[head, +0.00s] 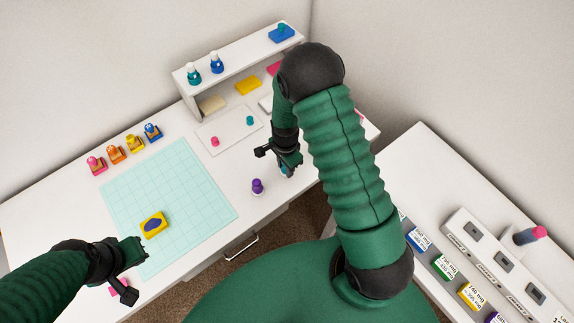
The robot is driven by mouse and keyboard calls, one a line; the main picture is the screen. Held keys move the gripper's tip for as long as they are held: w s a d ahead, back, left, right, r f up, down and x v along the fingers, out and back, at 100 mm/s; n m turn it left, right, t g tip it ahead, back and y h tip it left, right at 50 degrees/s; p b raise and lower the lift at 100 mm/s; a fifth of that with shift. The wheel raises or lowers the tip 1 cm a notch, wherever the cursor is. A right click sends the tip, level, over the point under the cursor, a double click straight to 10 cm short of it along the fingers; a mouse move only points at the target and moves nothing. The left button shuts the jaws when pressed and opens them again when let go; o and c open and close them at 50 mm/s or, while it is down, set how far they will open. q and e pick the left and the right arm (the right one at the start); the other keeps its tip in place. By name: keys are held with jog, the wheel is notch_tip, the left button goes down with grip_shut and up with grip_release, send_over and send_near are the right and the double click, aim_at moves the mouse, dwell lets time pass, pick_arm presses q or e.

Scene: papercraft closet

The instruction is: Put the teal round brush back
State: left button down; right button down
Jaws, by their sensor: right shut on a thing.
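My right gripper (287,162) is shut on the teal round brush (285,170), of which only a small teal part shows between the dark fingers. It is over the right part of the white table, near the front edge, to the right of the purple round brush (257,186). I cannot tell whether the teal brush touches the table. My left gripper (138,250) is at the lower left, by the front corner of the light teal grid mat (195,195). Its finger opening is unclear.
A yellow block with a dark blue patch (153,225) lies on the mat. A white tray (230,131) holds pink and teal knobs. Several stamps (115,153) line the back. A raised shelf (240,50) bears bottles. A side table (440,165) has labelled boxes.

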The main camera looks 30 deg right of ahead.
jog(key=shift+a, duration=0.1)
jog(key=shift+d+f, duration=0.2)
jog(key=c, duration=1.1)
grip_release()
jog(key=shift+d+f, duration=0.2)
jog(key=shift+d, duration=0.4)
jog(key=shift+d+f, duration=0.15)
jog(key=shift+d, duration=0.4)
jog(key=shift+o, duration=0.2)
jog(key=shift+d, duration=0.1)
jog(key=shift+a+r, duration=0.2)
jog(key=shift+a, duration=0.35)
jog(key=r, duration=0.2)
jog(key=a+r, duration=0.1)
jog(key=r, duration=0.1)
jog(key=shift+r, duration=0.1)
notch_tip(320, 180, up, 7)
jog(key=d, duration=0.2)
pick_arm(q)
jog(key=shift+d+r, duration=0.2)
jog(key=shift+d, duration=0.55)
pick_arm(e)
jog(key=s+a+r+n+t, duration=0.2)
jog(key=s+a+r+n, duration=0.6)
jog(key=n, duration=0.9)
jog(key=shift+s+t, duration=0.3)
jog(key=shift+s, duration=0.3)
